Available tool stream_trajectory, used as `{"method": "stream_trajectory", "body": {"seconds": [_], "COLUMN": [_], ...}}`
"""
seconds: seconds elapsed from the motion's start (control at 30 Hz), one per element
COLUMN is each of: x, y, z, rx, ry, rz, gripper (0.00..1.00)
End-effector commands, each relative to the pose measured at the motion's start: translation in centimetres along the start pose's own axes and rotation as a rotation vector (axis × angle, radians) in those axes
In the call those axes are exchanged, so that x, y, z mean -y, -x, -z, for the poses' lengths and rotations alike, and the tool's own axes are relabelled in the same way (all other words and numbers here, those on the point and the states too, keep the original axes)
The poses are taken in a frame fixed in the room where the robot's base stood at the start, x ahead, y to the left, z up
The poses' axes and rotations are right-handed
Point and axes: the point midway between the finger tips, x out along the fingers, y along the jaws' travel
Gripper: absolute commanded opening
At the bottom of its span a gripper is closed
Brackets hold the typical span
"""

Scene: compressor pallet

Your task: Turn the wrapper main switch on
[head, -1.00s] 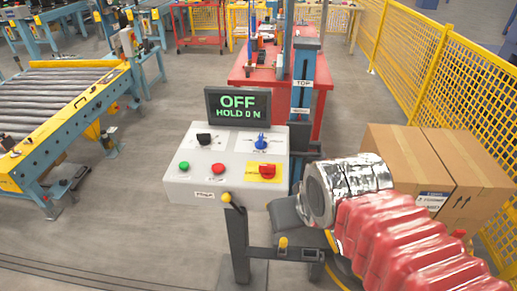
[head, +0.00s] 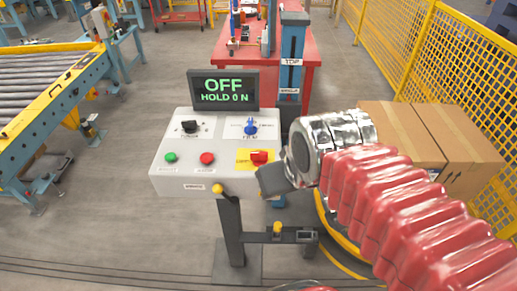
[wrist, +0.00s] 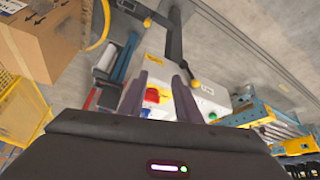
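The main switch is most likely the red rotary knob on a yellow plate (head: 259,157), at the right front corner of the grey control box (head: 185,185). It also shows in the wrist view as a red knob on yellow (wrist: 152,95). The display (head: 223,90) above the box reads "OFF" and "HOLD 0 N". My gripper (head: 268,181) is at the box's right front corner, close to the red knob. In the wrist view my gripper (wrist: 159,97) has its two fingers apart, with the knob seen between them. I cannot tell whether they touch it.
The box also carries a black knob (head: 189,127), a blue knob (head: 250,127), a green button (head: 170,157) and a red button (head: 207,158). A yellow-tipped lever (head: 218,188) is at its front edge. Cardboard boxes (head: 440,140) and yellow fencing (head: 455,75) stand right.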

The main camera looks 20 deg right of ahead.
Motion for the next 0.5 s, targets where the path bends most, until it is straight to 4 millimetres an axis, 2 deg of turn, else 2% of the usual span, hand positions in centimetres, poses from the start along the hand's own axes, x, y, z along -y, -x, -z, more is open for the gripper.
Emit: {"method": "stream_trajectory", "body": {"seconds": [0.17, 0.5], "x": [-0.5, -0.8], "y": [0.7, 1.4], "z": [2.5, 9.0], "rx": [0.057, 0.203], "ry": [0.136, 0.526], "rz": [0.006, 0.064], "gripper": [0.3, 0.3]}}
